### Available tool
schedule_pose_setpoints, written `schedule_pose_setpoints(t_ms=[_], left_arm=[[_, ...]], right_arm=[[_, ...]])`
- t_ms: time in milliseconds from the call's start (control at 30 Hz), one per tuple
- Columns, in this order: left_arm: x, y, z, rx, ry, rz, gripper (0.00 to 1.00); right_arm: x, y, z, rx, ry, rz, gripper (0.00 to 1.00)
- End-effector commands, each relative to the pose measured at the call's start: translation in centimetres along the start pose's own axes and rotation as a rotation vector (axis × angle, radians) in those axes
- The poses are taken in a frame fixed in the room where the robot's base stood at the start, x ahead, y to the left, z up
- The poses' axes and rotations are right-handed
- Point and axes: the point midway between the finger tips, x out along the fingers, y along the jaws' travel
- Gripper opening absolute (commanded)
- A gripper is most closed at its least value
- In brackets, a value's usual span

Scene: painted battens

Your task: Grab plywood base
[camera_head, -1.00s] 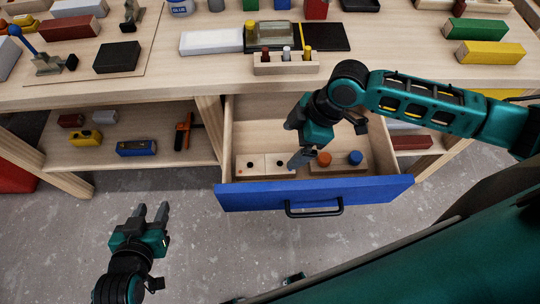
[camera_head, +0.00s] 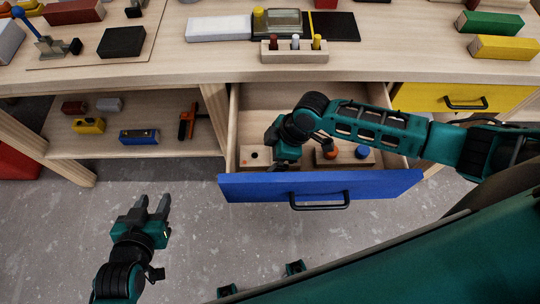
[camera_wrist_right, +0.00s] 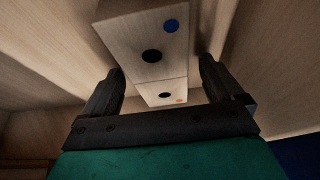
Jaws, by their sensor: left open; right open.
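Two pale wooden blocks with dark holes lie end to end in the open drawer. The left one, with an orange dot, shows in the head view (camera_head: 254,156) and at the far end in the right wrist view (camera_wrist_right: 158,92). The nearer, blue-dotted block (camera_wrist_right: 150,30) is mostly hidden by my right gripper in the head view. I cannot tell which is the plywood base. My right gripper (camera_head: 275,163) is open, low in the drawer, with its fingers on either side of the blocks in the wrist view; contact is unclear. My left gripper (camera_head: 152,208) is open and empty over the floor.
The blue drawer front (camera_head: 390,185) stands pulled out below the workbench. A wooden block with orange and blue pegs (camera_head: 345,160) lies right of my right gripper, under my forearm. A shelf with small coloured blocks (camera_head: 138,136) is left of the drawer.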

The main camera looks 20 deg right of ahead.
Motion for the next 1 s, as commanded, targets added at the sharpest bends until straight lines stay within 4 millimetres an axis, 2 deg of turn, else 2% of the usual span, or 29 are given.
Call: schedule_pose_setpoints(t_ms=[133,767,1000], left_arm=[[0.06,-0.01,-0.2,0.001,0.004,0.0,0.43],[0.09,-0.07,-0.33,0.001,0.007,-0.001,0.43],[0.07,-0.09,-0.3,0.001,0.006,-0.001,0.43]], right_arm=[[-0.05,0.02,0.0,0.0,0.0,0.001,0.94],[-0.04,-0.01,0.08,0.0,-0.002,0.0,0.33],[-0.03,-0.03,0.1,0.0,-0.003,-0.001,0.32]])
